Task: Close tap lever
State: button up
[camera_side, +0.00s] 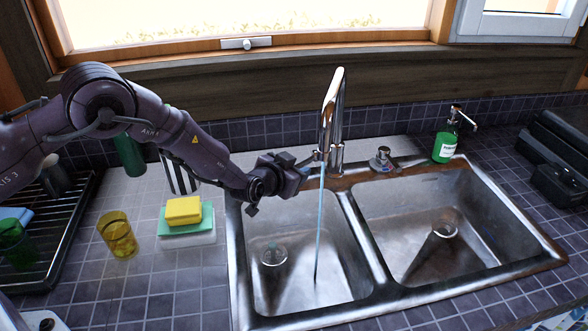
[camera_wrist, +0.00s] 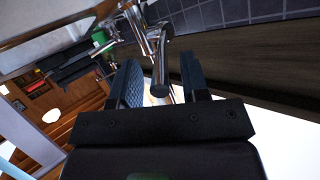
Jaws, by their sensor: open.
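The chrome tap (camera_side: 332,115) stands at the back of the double sink. A thin blue stream of water (camera_side: 320,225) runs from its spout into the left basin. My gripper (camera_side: 304,172) is beside the tap's base, on its left. In the wrist view my gripper (camera_wrist: 160,68) is open, with a dark finger on each side. A chrome bar with a rounded end, which looks like the tap lever (camera_wrist: 160,92), shows between the fingers. I cannot tell whether they touch it. In the side view the lever is small and partly hidden near my gripper.
The sink (camera_side: 379,290) has two basins. A green soap bottle (camera_side: 446,145) stands at its back right. A yellow sponge (camera_side: 183,210), an amber glass (camera_side: 117,234) and a dish rack (camera_side: 62,245) are on the left. The window ledge runs behind the tap.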

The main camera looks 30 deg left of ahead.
grip_shut()
jog(key=shift+s+f+t, duration=0.1)
jog(key=shift+f+t, duration=0.8)
grip_release()
